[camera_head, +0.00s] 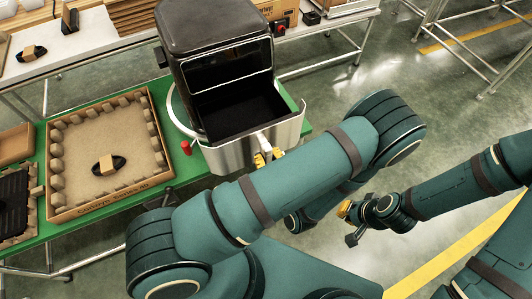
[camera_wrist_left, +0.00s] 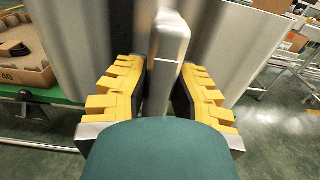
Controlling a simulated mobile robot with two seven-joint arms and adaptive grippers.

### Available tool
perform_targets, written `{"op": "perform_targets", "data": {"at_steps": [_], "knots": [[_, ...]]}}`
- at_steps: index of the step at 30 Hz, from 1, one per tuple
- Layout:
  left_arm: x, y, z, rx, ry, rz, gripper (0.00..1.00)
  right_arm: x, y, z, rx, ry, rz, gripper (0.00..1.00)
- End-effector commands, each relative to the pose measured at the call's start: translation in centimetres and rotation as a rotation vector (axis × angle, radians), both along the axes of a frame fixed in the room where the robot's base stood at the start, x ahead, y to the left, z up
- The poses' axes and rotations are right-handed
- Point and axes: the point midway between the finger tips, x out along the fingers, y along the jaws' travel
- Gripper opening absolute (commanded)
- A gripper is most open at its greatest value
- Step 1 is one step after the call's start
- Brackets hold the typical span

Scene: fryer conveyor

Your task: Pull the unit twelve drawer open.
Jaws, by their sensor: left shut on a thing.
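The fryer unit (camera_head: 215,40) is black and stands on a green conveyor. Its drawer (camera_head: 228,157) has a silver front and is out from the body, with its dark, empty-looking inside showing from above. A pale upright handle (camera_head: 264,141) sticks out of the drawer front. My left gripper (camera_head: 268,158) is shut on this handle. In the left wrist view the handle (camera_wrist_left: 172,48) stands between the yellow finger pads of the gripper (camera_wrist_left: 163,85). My right gripper (camera_head: 348,222) hangs off to the right over the floor, apart from the unit; its fingers are too small to judge. The unit's number is not readable.
A cardboard tray (camera_head: 110,206) with a small dark item in it sits on the green conveyor (camera_head: 215,182) left of the unit. A red knob (camera_head: 186,147) stands beside the drawer. Boxes and tables are behind. The floor to the right is open.

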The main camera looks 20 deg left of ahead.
Motion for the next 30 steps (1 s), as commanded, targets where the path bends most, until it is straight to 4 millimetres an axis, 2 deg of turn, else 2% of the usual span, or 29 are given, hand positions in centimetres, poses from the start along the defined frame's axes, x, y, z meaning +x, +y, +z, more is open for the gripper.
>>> {"op": "perform_targets", "data": {"at_steps": [2,3,5,16,30], "knots": [[0.0,0.0,-0.1,-0.002,0.001,0.000,0.00,0.0,0.0,0.0,0.000,0.000,0.000,0.00],[0.0,0.0,-0.1,-0.002,0.001,0.000,0.40,0.0,0.0,0.0,0.000,0.000,0.000,0.00],[0.0,0.0,-0.1,-0.002,0.001,0.000,0.57,0.0,0.0,0.0,0.000,0.000,0.000,0.00],[-0.2,-0.3,-0.1,-0.002,0.001,-0.002,0.57,0.0,0.0,0.0,0.000,0.000,0.000,0.00],[-4.4,-5.2,-0.1,-0.002,0.001,-0.002,0.57,0.0,0.0,0.0,0.000,0.000,0.000,0.00]]}}
